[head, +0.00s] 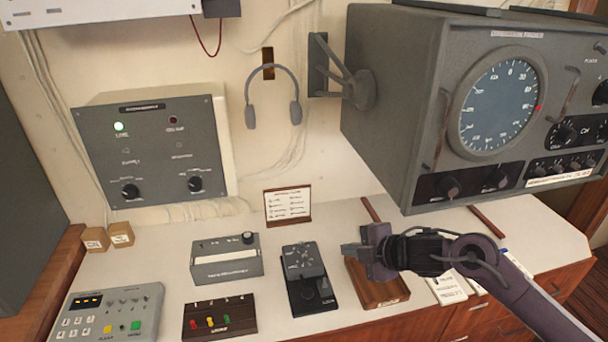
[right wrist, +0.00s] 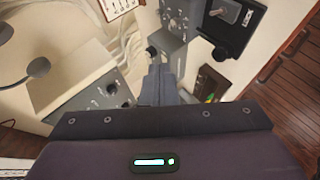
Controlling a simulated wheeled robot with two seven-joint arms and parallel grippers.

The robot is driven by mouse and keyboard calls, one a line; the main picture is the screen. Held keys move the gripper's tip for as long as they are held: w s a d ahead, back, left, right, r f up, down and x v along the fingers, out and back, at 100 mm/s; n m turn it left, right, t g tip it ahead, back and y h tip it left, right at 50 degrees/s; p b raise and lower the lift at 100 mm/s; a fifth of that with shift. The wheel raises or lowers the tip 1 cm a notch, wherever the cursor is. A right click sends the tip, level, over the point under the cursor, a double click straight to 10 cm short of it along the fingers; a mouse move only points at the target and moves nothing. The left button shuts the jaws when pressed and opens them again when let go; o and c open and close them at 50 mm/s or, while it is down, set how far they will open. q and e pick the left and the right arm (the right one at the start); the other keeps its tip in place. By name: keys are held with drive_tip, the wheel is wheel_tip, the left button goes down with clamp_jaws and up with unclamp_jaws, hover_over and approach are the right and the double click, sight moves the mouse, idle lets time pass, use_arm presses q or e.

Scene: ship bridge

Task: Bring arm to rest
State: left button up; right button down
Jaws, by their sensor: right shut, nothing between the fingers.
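My right arm comes in from the lower right of the head view. Its gripper (head: 354,248) is shut and empty, and it points left over the counter, above a brown wooden tray (head: 380,292). In the right wrist view the shut fingers (right wrist: 160,82) show in the middle above the dark gripper body. My left gripper is not in view.
The white counter (head: 180,285) holds a black lever unit (head: 312,290), a grey box (head: 226,262), a switch box (head: 219,317) and a keypad panel (head: 115,314). A large grey console (head: 410,90) overhangs the right side. Headphones (head: 272,95) hang on the wall.

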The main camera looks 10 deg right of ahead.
drive_tip(key=s+a+f+m+t+h, duration=0.1)
drive_tip(key=s+a+f+m, duration=0.2)
drive_tip(key=s+a+m, duration=0.15)
drive_tip(key=s+d+f+m+g+h, duration=0.2)
drive_tip(key=s+f+m+g+h, duration=0.1)
drive_tip(key=s+m, duration=0.55)
drive_tip(key=s+d+f+m+g+h, duration=0.15)
drive_tip(key=s+m+g, duration=0.35)
drive_tip(key=s, duration=0.7)
drive_tip(key=s+d+f+b+x, duration=0.1)
drive_tip(key=s+x, duration=0.2)
drive_tip(key=x, duration=1.2)
drive_tip(key=s+d+b+x, duration=0.1)
drive_tip(key=s+b+x, duration=0.15)
drive_tip(key=x, duration=1.35)
drive_tip(key=s+d+f+g+b, duration=0.1)
drive_tip(key=s+d+f+b, duration=0.1)
drive_tip(key=s+f, duration=2)
drive_tip(key=shift+d+f+h, duration=0.35)
drive_tip(key=shift+d+f, duration=0.2)
drive_tip(key=shift+d, duration=0.05)
